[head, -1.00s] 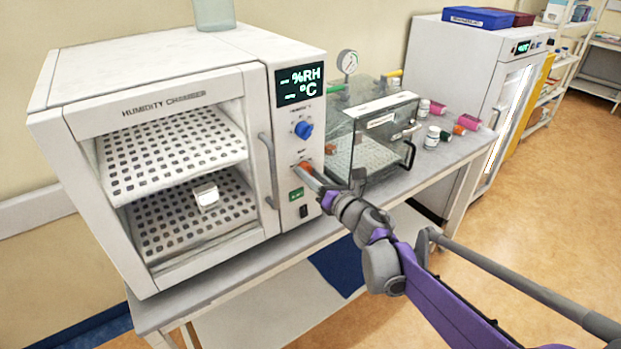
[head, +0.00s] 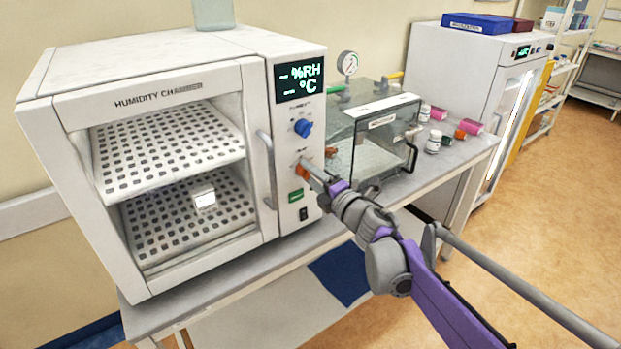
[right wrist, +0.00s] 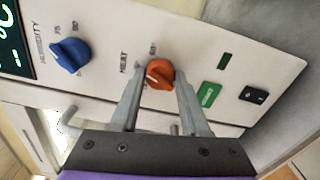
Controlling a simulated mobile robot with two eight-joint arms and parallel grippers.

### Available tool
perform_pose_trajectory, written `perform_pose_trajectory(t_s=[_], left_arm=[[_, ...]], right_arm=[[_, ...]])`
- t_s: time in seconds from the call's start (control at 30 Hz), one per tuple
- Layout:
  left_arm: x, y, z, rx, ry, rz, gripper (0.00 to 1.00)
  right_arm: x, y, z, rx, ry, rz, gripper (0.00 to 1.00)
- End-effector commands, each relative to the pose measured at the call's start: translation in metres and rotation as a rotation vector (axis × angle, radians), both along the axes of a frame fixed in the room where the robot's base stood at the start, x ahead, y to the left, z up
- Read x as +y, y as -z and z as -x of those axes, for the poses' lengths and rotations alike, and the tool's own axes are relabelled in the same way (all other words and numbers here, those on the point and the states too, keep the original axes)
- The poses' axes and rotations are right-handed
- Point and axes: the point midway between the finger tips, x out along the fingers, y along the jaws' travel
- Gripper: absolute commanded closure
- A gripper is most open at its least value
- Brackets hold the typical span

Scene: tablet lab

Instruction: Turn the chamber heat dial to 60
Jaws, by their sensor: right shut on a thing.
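The orange heat dial (right wrist: 158,73) sits on the humidity chamber's white control panel under the word HEAT. My right gripper (right wrist: 160,78) is shut on the dial, one finger on each side. In the head view the dial (head: 301,171) is partly covered by the right gripper (head: 308,167). The display (head: 299,80) shows dashes before %RH and °C. My left gripper is not in view.
The blue humidity dial (head: 302,128) is just above the heat dial. A green button (right wrist: 209,95) and black switch (right wrist: 254,95) are below it. A glass box (head: 375,140) stands close to the right. Small bottles (head: 433,141) stand beyond it.

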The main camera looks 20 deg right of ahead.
Motion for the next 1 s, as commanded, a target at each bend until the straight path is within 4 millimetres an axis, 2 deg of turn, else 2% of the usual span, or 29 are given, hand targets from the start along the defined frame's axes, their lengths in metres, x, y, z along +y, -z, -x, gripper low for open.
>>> perform_pose_trajectory(t_s=[0.6, 1.0], left_arm=[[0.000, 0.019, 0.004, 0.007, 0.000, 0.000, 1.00], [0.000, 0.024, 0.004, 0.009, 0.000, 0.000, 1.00]], right_arm=[[0.000, 0.001, 0.000, 0.182, 0.000, -0.500, 1.00], [0.000, 0.000, 0.000, 0.235, 0.000, -0.647, 1.00]])
